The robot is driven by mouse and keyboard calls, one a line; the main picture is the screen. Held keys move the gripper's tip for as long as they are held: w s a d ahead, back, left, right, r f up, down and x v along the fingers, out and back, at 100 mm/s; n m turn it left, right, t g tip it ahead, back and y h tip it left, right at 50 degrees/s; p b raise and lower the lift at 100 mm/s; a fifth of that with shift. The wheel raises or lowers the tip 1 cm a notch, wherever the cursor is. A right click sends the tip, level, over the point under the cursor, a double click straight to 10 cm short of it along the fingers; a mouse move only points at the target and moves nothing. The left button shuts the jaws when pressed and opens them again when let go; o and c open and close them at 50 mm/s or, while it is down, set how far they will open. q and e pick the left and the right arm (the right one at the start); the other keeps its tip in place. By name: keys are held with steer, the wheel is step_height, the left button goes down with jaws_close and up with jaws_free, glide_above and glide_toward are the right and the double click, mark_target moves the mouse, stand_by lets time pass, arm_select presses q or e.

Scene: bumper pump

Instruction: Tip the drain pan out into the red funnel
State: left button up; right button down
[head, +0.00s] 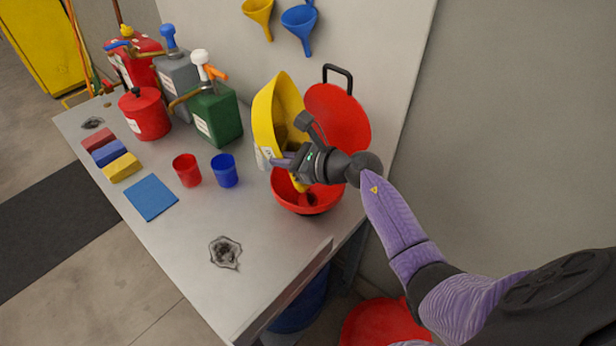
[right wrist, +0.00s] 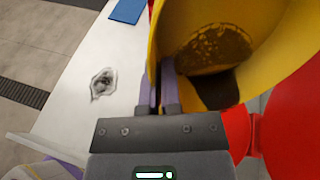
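The yellow drain pan (head: 274,108) is steeply tilted over the red funnel (head: 300,204) at the table's right end. My right gripper (head: 283,163) is closed on the pan's near edge, above the funnel. In the right wrist view its two fingers (right wrist: 161,85) are close together against the pan (right wrist: 225,18). A dark oily patch shows inside the pan, with a dark streak running to its lower rim. The funnel's round red lid (head: 340,115) stands open behind it, with a black handle. A dark spot shows in the funnel's bowl. My left gripper is out of view.
A red cup (head: 187,170) and a blue cup (head: 225,170) stand left of the funnel. Behind them are a green jug (head: 215,115), a grey jug (head: 178,75) and a red can (head: 145,113). The table's front is mostly clear, with a dark stain (head: 225,252).

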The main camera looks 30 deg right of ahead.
steer(key=shift+d+f+b, duration=0.1)
steer(key=shift+f+b, duration=0.1)
steer(key=shift+b, duration=0.1)
steer(key=shift+s+d+r+t, duration=0.1)
steer(key=shift+r+t, duration=0.15)
steer(key=shift+t, duration=0.05)
steer(key=shift+s+y+b, duration=0.1)
steer(key=shift+y+b, duration=0.2)
steer(key=shift+b, duration=0.05)
